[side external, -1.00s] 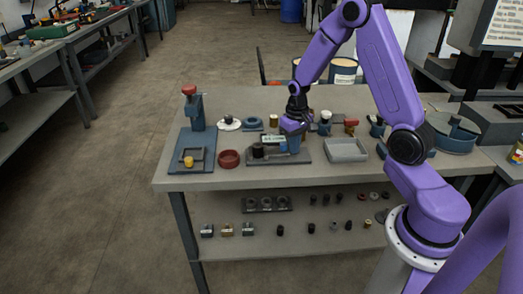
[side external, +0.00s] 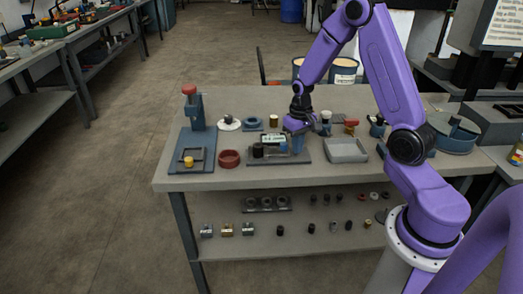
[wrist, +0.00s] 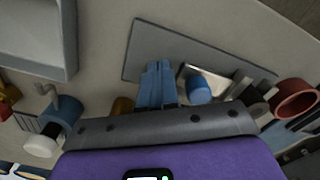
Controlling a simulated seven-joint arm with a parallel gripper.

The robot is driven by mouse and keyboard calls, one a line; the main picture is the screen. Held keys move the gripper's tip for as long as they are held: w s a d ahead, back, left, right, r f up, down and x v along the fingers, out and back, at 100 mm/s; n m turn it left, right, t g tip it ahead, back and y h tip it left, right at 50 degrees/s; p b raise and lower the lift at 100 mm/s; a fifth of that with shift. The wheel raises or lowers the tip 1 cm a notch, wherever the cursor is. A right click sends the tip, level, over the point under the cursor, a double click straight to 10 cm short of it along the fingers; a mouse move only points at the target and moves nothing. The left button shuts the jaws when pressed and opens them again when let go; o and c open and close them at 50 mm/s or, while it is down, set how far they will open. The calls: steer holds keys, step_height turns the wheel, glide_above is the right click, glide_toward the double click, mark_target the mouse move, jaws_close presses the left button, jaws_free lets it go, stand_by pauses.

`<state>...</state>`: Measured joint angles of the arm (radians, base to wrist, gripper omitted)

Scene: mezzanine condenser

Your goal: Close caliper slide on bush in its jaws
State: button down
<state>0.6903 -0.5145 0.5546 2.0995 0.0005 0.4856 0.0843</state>
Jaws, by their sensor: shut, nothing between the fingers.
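The caliper (side external: 273,140) lies on a dark base plate (side external: 300,158), its light face showing in the side view. In the wrist view its bright bar (wrist: 215,78) is partly covered by a blue cylinder (wrist: 198,88), perhaps a knob on the slide. A dark round piece, seemingly the bush (side external: 257,151), stands at the caliper's left end in the side view. Whether the jaws touch it is too small to tell. My gripper (wrist: 158,68) has its blue fingers together, empty, over the plate and beside the blue cylinder. In the side view my gripper (side external: 297,145) is just right of the caliper.
A red ring dish (side external: 229,158) is left of the plate, and a grey tray (side external: 347,150) is right of it. Behind are a blue ring (side external: 253,123), a brass cylinder (side external: 274,121) and several small fixtures. The bench's front strip is clear.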

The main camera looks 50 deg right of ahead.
step_height(320, 180, up, 7)
stand_by(0.9)
steer(key=s+a+r+n, duration=0.3)
steer(key=s+a+n, duration=0.2)
steer(key=s+a, duration=0.35)
steer(key=s+a+r+n, duration=0.3)
steer(key=s+a+n, duration=0.3)
steer(key=a, duration=0.4)
steer(key=s+a+r+n, duration=0.1)
steer(key=s+n, duration=0.3)
steer(key=s, duration=0.7)
steer(key=shift+s+n, duration=0.3)
